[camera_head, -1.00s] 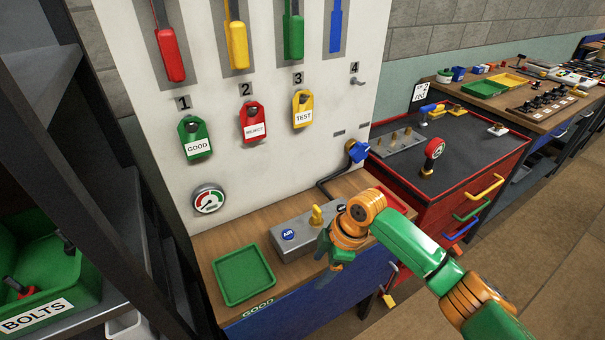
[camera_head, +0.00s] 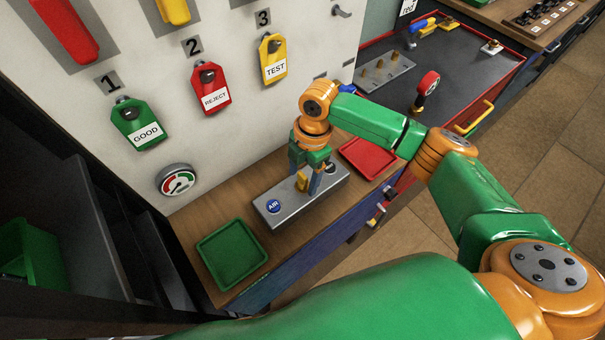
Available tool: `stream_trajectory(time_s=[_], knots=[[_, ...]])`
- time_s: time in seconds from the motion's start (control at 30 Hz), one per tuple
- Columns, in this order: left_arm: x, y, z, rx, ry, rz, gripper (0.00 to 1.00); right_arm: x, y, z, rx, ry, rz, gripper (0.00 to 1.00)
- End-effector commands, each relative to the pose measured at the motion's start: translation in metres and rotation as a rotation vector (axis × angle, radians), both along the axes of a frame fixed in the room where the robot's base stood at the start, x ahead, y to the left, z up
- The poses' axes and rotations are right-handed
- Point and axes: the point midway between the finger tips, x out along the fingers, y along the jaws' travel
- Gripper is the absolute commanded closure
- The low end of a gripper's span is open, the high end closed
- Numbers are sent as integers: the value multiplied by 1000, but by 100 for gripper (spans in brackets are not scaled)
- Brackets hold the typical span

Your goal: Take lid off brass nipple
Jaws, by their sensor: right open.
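A yellow lid-like piece (camera_head: 301,181) stands upright on top of a grey metal box (camera_head: 272,213) with a blue AIR label. No brass shows there; if a nipple is under the yellow piece, it is hidden. My right gripper (camera_head: 305,180) points down over the box, its blue-tipped fingers apart, one on each side of the yellow piece. I cannot tell whether they touch it. My left gripper is not in view.
A green tray (camera_head: 232,254) is left of the box and a red tray (camera_head: 368,158) right of it. Several brass pegs stand on a metal plate (camera_head: 387,71) on the dark cabinet top. The tagged white panel (camera_head: 225,137) rises behind.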

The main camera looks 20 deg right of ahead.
Motion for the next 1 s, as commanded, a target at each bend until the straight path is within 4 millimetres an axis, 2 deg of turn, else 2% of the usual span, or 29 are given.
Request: stream_trajectory(time_s=[0.2, 0.47, 0.5, 0.8, 0.93, 1.0], knots=[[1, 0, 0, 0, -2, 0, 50, 0, 0, -3, 1, -2, 0, 28], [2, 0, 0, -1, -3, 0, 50, 0, 0, -2, 1, -2, -1, 98], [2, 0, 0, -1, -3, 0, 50, 0, 0, -2, 1, -2, -1, 100], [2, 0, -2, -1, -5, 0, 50, 0, 0, 0, 1, -2, 0, 100], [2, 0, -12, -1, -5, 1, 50, 1, 1, 13, 2, -6, 0, 100], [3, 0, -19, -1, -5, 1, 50, 0, 1, 28, 4, -7, 1, 100]])
